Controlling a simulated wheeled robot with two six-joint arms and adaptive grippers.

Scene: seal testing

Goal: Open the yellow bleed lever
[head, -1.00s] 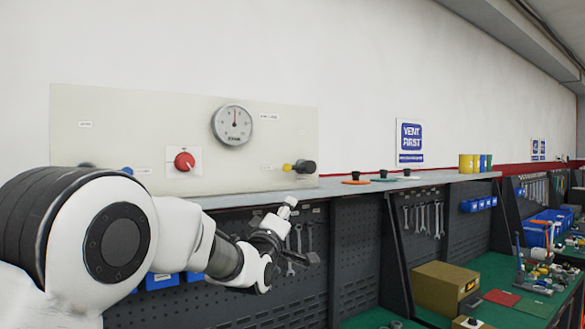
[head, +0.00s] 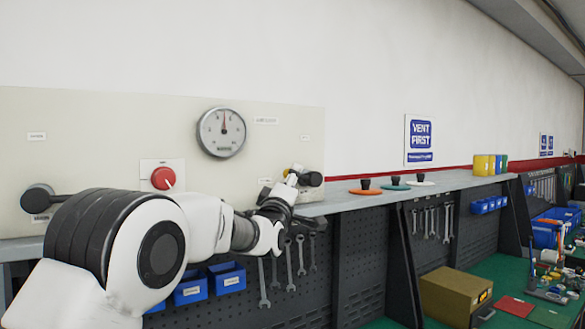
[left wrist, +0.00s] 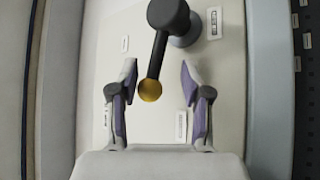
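The yellow bleed lever has a yellow ball tip (left wrist: 150,91) on a black shaft running to a dark round hub (left wrist: 176,22) on the panel. In the left wrist view the ball lies between the spread fingers of my left gripper (left wrist: 157,70), with visible gaps on both sides. In the head view the dark lever hub (head: 312,179) shows at the panel's right end, and my left gripper (head: 290,178) is right at it, partly covering the yellow tip. My right gripper is not in view.
The pale panel (head: 90,110) carries a dial gauge (head: 221,132), a red knob (head: 163,178) and a black handle (head: 40,199) at left. A grey shelf (head: 340,204) below holds orange, green and white discs with black knobs. Wrenches hang beneath.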

